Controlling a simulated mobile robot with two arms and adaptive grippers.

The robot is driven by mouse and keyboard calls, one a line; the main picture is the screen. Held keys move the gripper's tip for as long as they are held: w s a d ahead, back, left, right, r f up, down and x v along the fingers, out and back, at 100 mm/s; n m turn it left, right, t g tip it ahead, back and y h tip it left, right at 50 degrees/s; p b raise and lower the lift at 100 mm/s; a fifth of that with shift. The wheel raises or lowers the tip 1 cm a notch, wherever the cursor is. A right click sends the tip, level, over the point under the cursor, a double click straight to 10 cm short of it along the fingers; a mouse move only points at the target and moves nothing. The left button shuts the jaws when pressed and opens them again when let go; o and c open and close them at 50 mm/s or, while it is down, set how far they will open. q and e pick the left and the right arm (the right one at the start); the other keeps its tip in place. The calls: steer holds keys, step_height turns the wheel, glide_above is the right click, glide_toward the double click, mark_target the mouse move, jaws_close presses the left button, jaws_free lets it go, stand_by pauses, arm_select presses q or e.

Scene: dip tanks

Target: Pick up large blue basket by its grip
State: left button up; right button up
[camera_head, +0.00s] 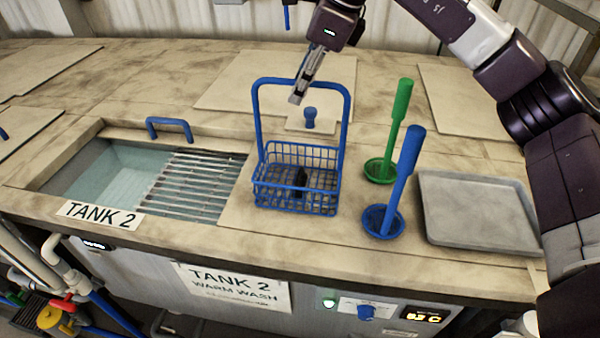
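The large blue basket (296,180) is a wire basket standing upright on the worktop, right of the open tank. Its tall arched handle (257,120) rises above it, with the grip bar across the top. A small dark object (301,182) lies inside the basket. My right gripper (298,93) reaches down from the top, and its fingers overlap the grip bar in the picture. I cannot tell whether they touch the bar. The fingers show nearly edge-on, so their opening is unclear. My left gripper is not in view.
Tank 2 (50,188) is open at left, with water and a metal drain rack (190,186). A lid with a blue knob (309,118) sits behind the basket. Green (400,105) and blue (405,160) long-handled tools and a grey tray (478,210) stand to the right.

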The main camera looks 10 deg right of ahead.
steer(key=shift+f, duration=0.2)
stand_by(0.4)
jaws_close()
stand_by(0.3)
